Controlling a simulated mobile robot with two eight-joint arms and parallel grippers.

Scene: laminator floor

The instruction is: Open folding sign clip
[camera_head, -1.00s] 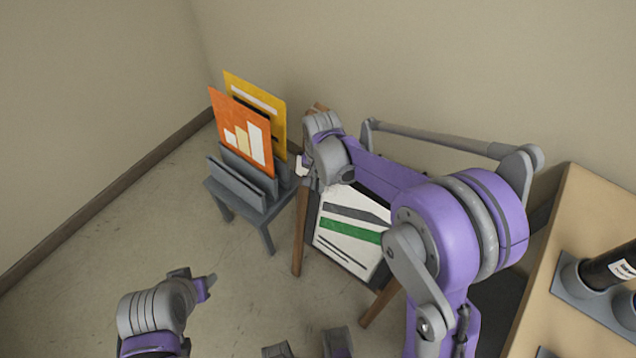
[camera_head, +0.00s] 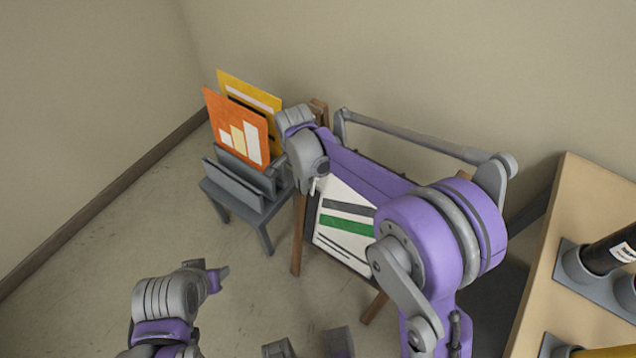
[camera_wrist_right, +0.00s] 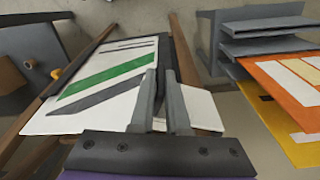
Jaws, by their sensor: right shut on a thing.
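The folding sign (camera_head: 346,226) stands on wooden legs near the wall, with a white face, a green stripe and a grey stripe. It also shows in the right wrist view (camera_wrist_right: 105,85). My right gripper (camera_wrist_right: 165,95) is at the sign's upper edge, its two grey fingers close together. In the head view my right wrist covers the sign's top corner. My left gripper (camera_head: 208,274) hangs over the floor at lower left, away from the sign.
A grey rack (camera_head: 236,184) holding an orange panel (camera_head: 238,130) and a yellow panel (camera_head: 250,92) stands close left of the sign. A wooden table (camera_head: 590,205) with dark bottles in a grey holder is at right. Walls close in behind; floor at left is clear.

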